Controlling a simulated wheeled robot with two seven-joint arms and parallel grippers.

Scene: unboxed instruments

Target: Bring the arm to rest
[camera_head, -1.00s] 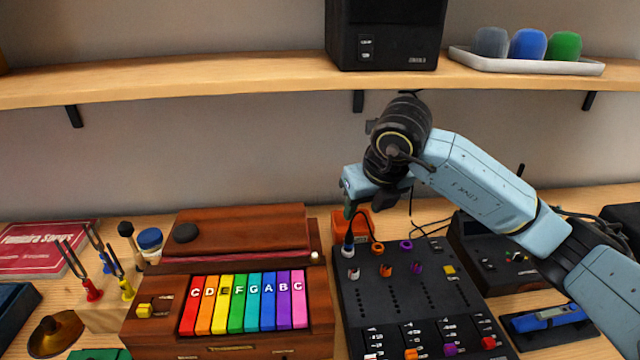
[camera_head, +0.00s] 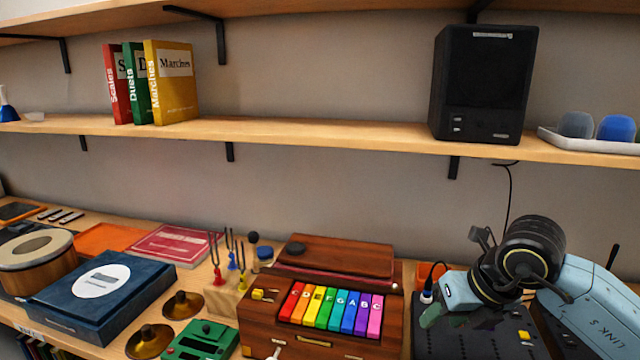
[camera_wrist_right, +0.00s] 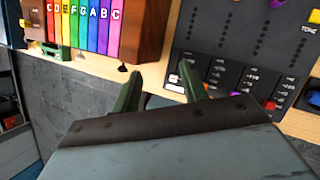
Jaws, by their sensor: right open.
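My right arm comes in from the right in the head view. Its gripper (camera_head: 432,318) hangs over the left part of the black mixer (camera_head: 480,343). In the right wrist view its two green fingers (camera_wrist_right: 158,92) are spread apart with nothing between them. They point toward the gap between the rainbow-keyed wooden instrument (camera_wrist_right: 142,30) and the mixer's front edge. My left gripper is not in view.
The wooden instrument (camera_head: 390,322) stands left of the mixer. Tuning forks (camera_head: 228,262), brass cymbals (camera_head: 150,341), a blue box (camera_head: 98,294) and a drum (camera_head: 36,262) lie further left. A shelf above carries a black speaker (camera_head: 484,84) and books (camera_head: 172,84).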

